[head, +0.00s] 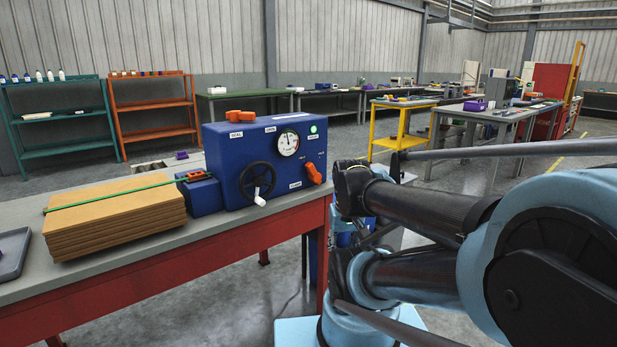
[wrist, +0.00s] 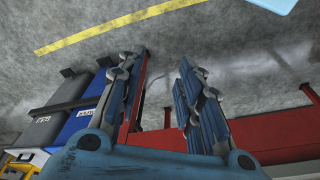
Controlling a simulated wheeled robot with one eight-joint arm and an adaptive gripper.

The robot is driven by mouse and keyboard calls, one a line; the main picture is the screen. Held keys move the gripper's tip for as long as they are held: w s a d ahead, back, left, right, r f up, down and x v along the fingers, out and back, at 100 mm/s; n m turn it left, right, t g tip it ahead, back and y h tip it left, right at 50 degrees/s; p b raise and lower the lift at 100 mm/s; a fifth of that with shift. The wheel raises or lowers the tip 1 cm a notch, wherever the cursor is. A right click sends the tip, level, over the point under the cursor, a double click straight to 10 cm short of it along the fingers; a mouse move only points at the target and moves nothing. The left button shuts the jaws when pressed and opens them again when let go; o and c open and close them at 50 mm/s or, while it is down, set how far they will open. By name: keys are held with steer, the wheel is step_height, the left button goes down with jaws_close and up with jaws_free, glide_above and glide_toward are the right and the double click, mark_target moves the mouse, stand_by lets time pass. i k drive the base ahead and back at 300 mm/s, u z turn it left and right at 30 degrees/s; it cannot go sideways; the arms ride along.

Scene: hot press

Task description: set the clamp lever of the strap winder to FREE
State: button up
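The strap winder (head: 225,160) is a blue box on the bench at the left of the head view. Its front bears a black handwheel (head: 257,181) with a white grip, a round gauge (head: 288,142) and an orange lever (head: 314,173) at the right. Small labels surround this lever, and a plate low on the front seems to read CLAMP; which setting the lever points to is too small to tell. My gripper (wrist: 160,62) is open and empty in the wrist view, above the grey floor, away from the winder. The head view does not clearly show its fingers.
A stack of brown boards (head: 115,222) with a green strap lies left of the winder on the red-framed bench (head: 210,234). My arm fills the right foreground. Grey and blue bins (wrist: 75,125) and a red beam (wrist: 132,115) show in the wrist view.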

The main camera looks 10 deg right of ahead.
mark_target(314, 176)
steer(key=u, duration=0.6)
steer(key=k, duration=1.75)
steer(key=z, duration=0.7)
steer(key=i, duration=1)
